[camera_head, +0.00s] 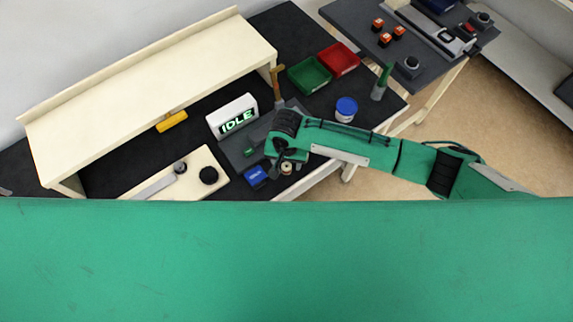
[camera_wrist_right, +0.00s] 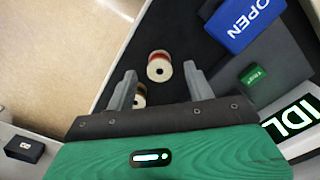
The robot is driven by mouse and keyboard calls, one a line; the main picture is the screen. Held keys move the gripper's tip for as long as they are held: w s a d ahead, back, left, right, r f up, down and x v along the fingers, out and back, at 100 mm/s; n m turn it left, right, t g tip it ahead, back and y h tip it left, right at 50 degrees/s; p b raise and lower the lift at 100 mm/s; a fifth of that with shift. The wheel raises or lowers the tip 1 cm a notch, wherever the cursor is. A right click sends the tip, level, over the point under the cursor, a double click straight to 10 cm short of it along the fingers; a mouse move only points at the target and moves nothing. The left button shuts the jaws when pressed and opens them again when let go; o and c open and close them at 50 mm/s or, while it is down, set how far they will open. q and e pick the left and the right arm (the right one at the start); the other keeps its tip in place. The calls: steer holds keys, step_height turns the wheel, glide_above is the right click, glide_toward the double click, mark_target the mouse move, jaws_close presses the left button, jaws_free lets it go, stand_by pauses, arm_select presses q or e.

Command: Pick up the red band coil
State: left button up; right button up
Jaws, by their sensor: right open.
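In the right wrist view, a coil (camera_wrist_right: 159,67) with pale round ends and a reddish band stands on the dark bench, ahead of and between the fingertips. I take it as the red band coil. A second coil (camera_wrist_right: 139,97) shows beside the left-hand finger, partly hidden, and its band colour is hard to tell. My right gripper (camera_wrist_right: 160,69) is open and empty, pointing down over the coils. In the head view the right gripper (camera_head: 285,165) is small, above the bench's front edge, with a pale coil (camera_head: 287,168) just below it. My left gripper is not in view.
A blue OPEN sign (camera_wrist_right: 243,22), a small green block (camera_wrist_right: 253,76) and the IDLE display (camera_head: 233,116) stand nearby. Green (camera_head: 309,75) and red (camera_head: 338,59) bins and a blue-lidded tub (camera_head: 346,109) are farther back. The bench edge is close to the coils.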

mark_target(287, 168)
steer(key=shift+f, duration=1.25)
steer(key=c, duration=1)
steer(key=shift+r, duration=0.1)
steer(key=shift+c, duration=0.2)
